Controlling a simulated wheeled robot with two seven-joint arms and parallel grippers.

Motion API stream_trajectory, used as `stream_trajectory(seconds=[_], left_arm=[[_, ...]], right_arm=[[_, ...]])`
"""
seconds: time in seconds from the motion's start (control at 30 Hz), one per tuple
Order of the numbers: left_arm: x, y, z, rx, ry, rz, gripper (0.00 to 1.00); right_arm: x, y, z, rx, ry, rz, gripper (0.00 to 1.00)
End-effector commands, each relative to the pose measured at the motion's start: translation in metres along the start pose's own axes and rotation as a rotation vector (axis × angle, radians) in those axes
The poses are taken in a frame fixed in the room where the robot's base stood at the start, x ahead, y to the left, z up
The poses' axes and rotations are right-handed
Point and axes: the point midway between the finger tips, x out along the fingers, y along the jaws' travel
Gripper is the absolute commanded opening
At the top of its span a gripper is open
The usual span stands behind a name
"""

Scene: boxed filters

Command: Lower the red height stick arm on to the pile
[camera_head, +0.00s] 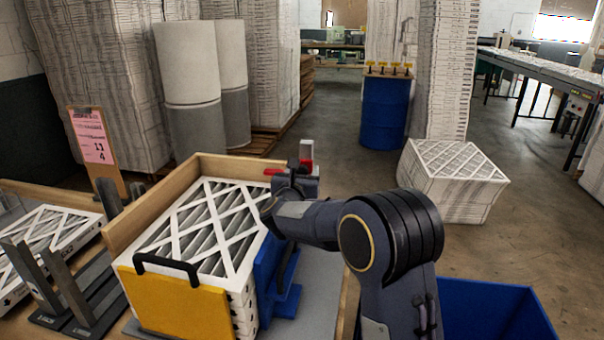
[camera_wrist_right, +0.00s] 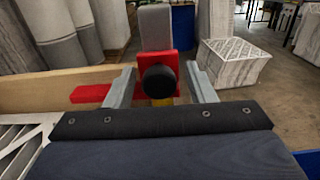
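The pile of white-framed filters (camera_head: 205,225) stands in a wooden-walled bay. At its back right corner, the height stick is a grey post (camera_head: 306,148) with a red slider. Its red arm (camera_wrist_right: 90,94) points left towards the pile in the right wrist view; its tip (camera_head: 272,171) shows in the head view. I cannot tell the gap between arm and pile. A round black knob (camera_wrist_right: 159,82) sits on the slider. My right gripper (camera_head: 290,172) is at the slider, its open fingers (camera_wrist_right: 160,90) on either side of the knob, apparently not touching it. My left gripper is out of view.
A yellow plate with a black handle (camera_head: 175,303) stands at the pile's front, and a blue block (camera_head: 270,268) at its right side. Grey uprights (camera_head: 65,285) and another filter (camera_head: 50,230) are at left. A blue bin (camera_head: 495,310) is at lower right.

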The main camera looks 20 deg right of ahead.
Motion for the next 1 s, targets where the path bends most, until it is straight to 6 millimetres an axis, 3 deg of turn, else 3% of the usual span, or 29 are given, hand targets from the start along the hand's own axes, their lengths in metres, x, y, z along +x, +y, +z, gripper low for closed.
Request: stream_trajectory(seconds=[0.3, 0.7, 1.0], left_arm=[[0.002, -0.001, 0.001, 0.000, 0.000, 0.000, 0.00], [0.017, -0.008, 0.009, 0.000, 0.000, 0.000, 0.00], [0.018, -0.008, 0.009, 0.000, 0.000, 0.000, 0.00]], right_arm=[[-0.004, 0.000, -0.001, 0.001, 0.000, 0.001, 0.49], [-0.066, 0.000, -0.001, 0.003, -0.001, 0.002, 0.49], [-0.079, 0.000, 0.000, 0.000, 0.000, 0.000, 0.49]])
